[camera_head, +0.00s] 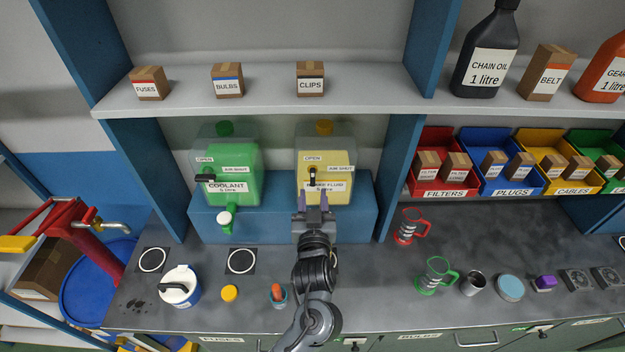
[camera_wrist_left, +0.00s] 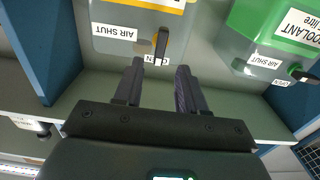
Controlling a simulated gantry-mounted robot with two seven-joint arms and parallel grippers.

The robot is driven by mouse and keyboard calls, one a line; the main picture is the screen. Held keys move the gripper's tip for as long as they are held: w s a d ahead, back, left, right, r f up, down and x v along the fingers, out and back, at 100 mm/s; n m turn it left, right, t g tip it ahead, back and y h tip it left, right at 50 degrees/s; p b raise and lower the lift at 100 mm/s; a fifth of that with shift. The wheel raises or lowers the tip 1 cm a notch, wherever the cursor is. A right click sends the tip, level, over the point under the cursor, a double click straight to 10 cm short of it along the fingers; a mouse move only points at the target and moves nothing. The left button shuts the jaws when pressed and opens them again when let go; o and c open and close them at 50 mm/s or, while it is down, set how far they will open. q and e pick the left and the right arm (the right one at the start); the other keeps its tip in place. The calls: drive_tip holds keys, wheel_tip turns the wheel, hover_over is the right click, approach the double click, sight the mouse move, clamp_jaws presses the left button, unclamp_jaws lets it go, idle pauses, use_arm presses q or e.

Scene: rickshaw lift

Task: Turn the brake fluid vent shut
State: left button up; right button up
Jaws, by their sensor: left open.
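The brake fluid container (camera_head: 340,158) is a clear tank of yellow fluid on the blue shelf block. Its vent lever (camera_head: 313,177) is black and stands roughly upright on the tank's front, beside the OPEN and AIR SHUT labels. The lever also shows in the left wrist view (camera_wrist_left: 161,44), beyond the fingertips. My left gripper (camera_head: 314,197) is open and empty, just below and in front of the lever. In the wrist view its two fingers (camera_wrist_left: 160,72) stand apart, one on each side of the lever's line. They appear clear of it. My right gripper is not in view.
The green coolant tank (camera_head: 222,176) stands to the left, its black lever (camera_head: 205,178) sideways and a tap (camera_head: 226,218) below it. The blue block (camera_head: 362,208) carries both tanks. A jug (camera_head: 180,286), a yellow cap (camera_head: 230,293) and a green measuring jug (camera_head: 436,275) stand on the bench.

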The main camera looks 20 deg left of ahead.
sight(313, 178)
use_arm(q)
drive_tip(key=x, duration=0.6)
drive_tip(key=shift+w+a+p, duration=0.1)
drive_tip(key=shift+w+p, duration=0.1)
drive_tip(key=shift+p, duration=0.2)
clamp_jaws()
